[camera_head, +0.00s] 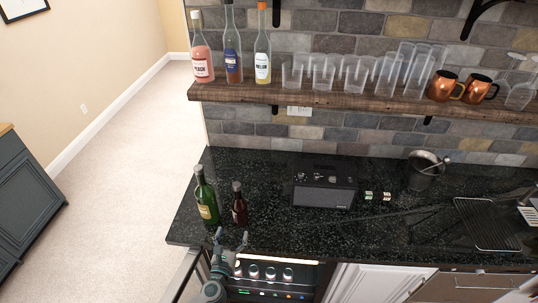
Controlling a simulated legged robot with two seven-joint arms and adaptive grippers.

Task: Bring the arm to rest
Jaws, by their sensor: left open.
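My left gripper (231,236) shows at the lower middle of the head view, its arm coming up from the bottom edge. Its two fingers are spread and nothing is between them. It is at the front edge of the black counter (330,238), in front of a green bottle (206,196) and a small dark bottle (239,205). Both bottles stand upright on the counter, and the fingers appear apart from them. My right gripper is not in view.
A control panel with knobs (271,273) is below the counter edge, beside the gripper. A wooden shelf (350,101) holds bottles, glasses and copper mugs. Open floor lies left.

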